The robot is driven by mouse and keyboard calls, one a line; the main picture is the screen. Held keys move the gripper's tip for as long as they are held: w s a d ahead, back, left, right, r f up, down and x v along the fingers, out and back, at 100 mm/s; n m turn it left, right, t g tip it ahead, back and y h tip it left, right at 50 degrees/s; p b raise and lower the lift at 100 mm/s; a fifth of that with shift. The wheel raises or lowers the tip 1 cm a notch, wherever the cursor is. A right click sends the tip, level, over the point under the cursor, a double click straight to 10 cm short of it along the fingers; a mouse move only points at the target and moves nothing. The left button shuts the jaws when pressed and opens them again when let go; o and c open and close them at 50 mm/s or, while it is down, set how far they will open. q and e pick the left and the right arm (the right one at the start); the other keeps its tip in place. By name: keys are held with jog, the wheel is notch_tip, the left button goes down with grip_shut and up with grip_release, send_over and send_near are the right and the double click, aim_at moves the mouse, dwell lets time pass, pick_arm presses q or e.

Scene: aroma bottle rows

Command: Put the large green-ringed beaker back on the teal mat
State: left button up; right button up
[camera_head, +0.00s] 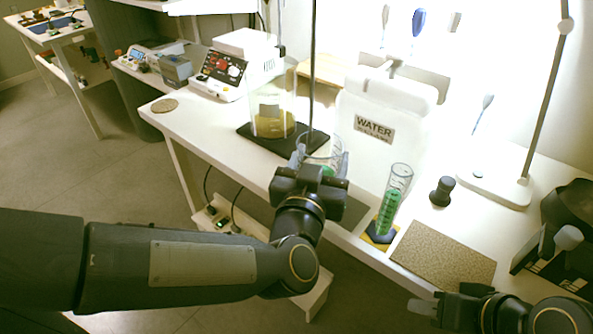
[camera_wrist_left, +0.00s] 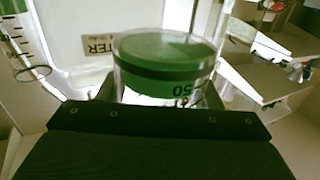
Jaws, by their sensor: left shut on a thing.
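My left gripper (camera_head: 322,160) is shut on the large clear beaker (camera_head: 322,146), with its fingers on either side of the glass. In the left wrist view the beaker (camera_wrist_left: 165,62) shows a green band, a dark line and the printed number 50. Its lower part is hidden by the gripper in the head view, so I cannot tell whether it touches the bench. A dull grey-green mat (camera_head: 354,212) lies partly hidden beside my left wrist; I cannot tell for certain that it is the teal one. My right gripper (camera_head: 426,307) is at the lower right, apart from the beaker.
A green-marked cylinder (camera_head: 394,200) stands on a yellow mat close to the right of my left gripper. A white WATER container (camera_head: 385,115) stands behind. A glass vessel with yellow liquid (camera_head: 272,122) is on a black base. A bare brown mat (camera_head: 443,256) lies at right.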

aim_at(310, 152)
pick_arm(q)
jog(key=w+f+b, duration=0.1)
jog(key=w+f, duration=0.1)
jog(key=w, duration=0.1)
jog(key=w+a+f+b, duration=0.1)
jog(key=w+f+b, duration=0.1)
jog(key=w+f, duration=0.1)
jog(key=w+a+f+b, duration=0.1)
jog(key=w+f, duration=0.2)
jog(key=w, duration=0.1)
jog(key=shift+w+a+b, duration=0.2)
jog(key=shift+w+b, duration=0.1)
jog(key=shift+b, duration=0.1)
jog(key=shift+w+f, duration=0.2)
jog(key=shift+f, duration=0.15)
jog(key=shift+w+a+f+b, duration=0.15)
jog(key=shift+f+b, duration=0.65)
jog(key=shift+f, duration=0.8)
jog(key=shift+f, duration=0.15)
jog(key=o, duration=0.7)
jog(key=shift+f, duration=0.1)
jog(key=o, duration=0.4)
jog(key=shift+o, duration=0.2)
